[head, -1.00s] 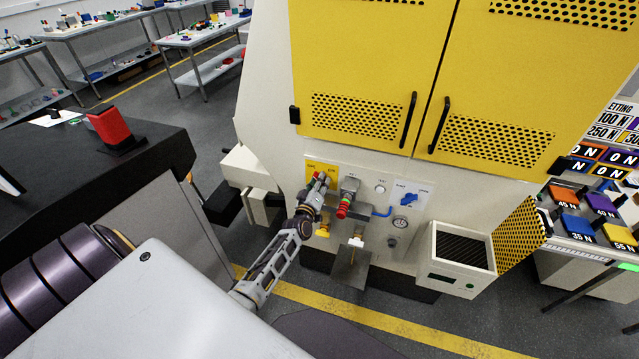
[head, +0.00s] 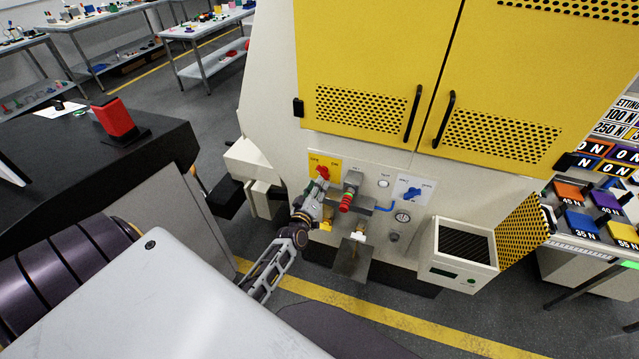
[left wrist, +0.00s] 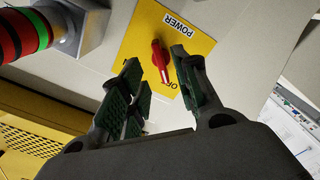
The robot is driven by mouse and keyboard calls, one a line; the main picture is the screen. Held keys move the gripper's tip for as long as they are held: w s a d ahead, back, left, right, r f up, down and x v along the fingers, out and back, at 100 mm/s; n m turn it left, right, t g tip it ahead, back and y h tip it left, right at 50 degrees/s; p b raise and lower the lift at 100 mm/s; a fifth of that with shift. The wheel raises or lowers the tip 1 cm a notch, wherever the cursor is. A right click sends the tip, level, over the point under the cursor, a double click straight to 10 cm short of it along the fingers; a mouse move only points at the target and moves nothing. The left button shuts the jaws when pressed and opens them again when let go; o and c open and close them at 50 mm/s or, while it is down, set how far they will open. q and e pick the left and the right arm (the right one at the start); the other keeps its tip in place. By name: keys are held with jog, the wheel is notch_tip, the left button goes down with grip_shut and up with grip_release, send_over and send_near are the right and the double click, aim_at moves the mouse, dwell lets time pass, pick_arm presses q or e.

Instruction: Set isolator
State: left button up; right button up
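The isolator is a red rotary handle (head: 323,172) on a yellow plate (head: 331,163) at the left of the machine's panel. In the left wrist view the red handle (left wrist: 160,61) stands on the yellow plate (left wrist: 143,38), marked POWER. One end of the handle lies near a partly hidden label starting "OF". My left gripper (head: 317,190) is just below and in front of the handle. In the left wrist view its open fingers (left wrist: 162,78) are on either side of the handle, seemingly short of it. My right gripper is not in view.
A grey fitting with a red and green ringed end (head: 347,200) sticks out right of the isolator. A blue knob (head: 413,190), a gauge (head: 402,217) and an open bin (head: 465,240) are farther right.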

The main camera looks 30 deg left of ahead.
pick_arm(q)
jog(key=shift+v, duration=3)
jog(key=s+d+f+m+g+h, duration=0.1)
jog(key=s+d+f+m+g, duration=0.3)
jog(key=f, duration=0.7)
jog(key=s+d+f+m+g+h, duration=0.1)
jog(key=s+f+m+g, duration=0.1)
jog(key=s+f, duration=0.6)
jog(key=s+d+f+m+g+h, duration=0.2)
jog(key=s+d+f+m+g, duration=0.1)
jog(key=f, duration=1)
jog(key=s+d+f+m+g, duration=0.1)
jog(key=s+f+g, duration=0.1)
jog(key=s+f, duration=0.4)
jog(key=s+f+m+g, duration=0.2)
jog(key=s+f, duration=0.4)
jog(key=s, duration=0.9)
jog(key=s+d+f+m+g, duration=0.1)
jog(key=s+f+m+g, duration=0.1)
jog(key=s+f, duration=0.4)
jog(key=shift+s+d+f+g, duration=0.3)
jog(key=shift+s+g, duration=0.5)
jog(key=shift+s, duration=1.45)
jog(key=shift+o, duration=0.2)
jog(key=shift+d+r, duration=0.15)
